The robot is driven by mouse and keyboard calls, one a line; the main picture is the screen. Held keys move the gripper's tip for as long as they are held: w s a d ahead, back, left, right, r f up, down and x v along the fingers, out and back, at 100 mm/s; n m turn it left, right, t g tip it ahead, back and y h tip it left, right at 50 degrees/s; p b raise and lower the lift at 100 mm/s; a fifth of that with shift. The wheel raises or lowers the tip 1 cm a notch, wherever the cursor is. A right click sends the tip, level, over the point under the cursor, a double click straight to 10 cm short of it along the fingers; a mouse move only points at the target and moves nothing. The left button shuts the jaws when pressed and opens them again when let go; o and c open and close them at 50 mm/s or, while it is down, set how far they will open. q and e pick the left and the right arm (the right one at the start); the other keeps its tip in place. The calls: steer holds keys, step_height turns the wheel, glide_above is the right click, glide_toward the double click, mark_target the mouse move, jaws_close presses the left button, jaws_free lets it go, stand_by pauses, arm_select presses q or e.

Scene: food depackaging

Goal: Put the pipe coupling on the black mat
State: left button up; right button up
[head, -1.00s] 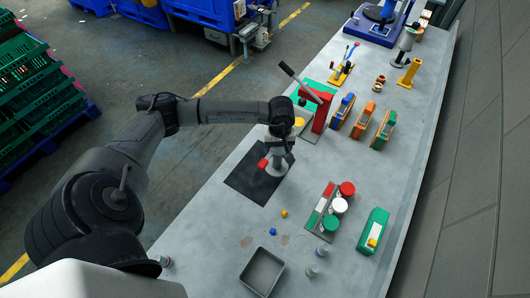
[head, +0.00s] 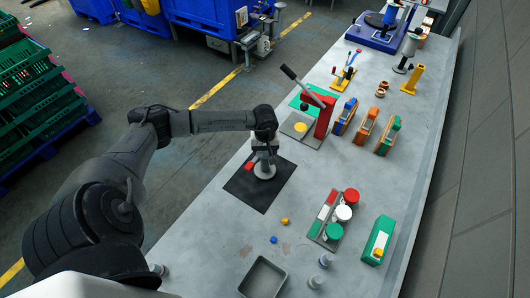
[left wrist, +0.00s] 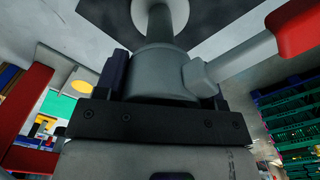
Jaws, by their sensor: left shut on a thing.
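The pipe coupling (head: 264,171) appears to be the grey fitting with a round flanged foot and a red-tipped side lever (head: 249,166). It is upright over the black mat (head: 250,195), near the mat's middle and far part. My left gripper (head: 264,150) is shut on its upper body from above. In the left wrist view, the coupling's grey body (left wrist: 165,72) sits between the fingers, with the red lever end (left wrist: 295,28) to the right. Its pale foot (left wrist: 160,18) is against the black mat (left wrist: 215,15); I cannot tell whether it touches. My right gripper is not in view.
A red lever press (head: 325,115) stands just beyond the mat. Blue, orange and green blocks (head: 366,126) stand to its right. A rack with coloured caps (head: 333,218), a green box (head: 377,240) and a grey tray (head: 262,278) are nearer. The table's left edge runs close beside the mat.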

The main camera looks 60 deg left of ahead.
arm_select(q)
steer(key=shift+f, duration=0.2)
steer(key=shift+f, duration=0.1)
steer(key=o, duration=1.5)
steer(key=shift+o, duration=0.2)
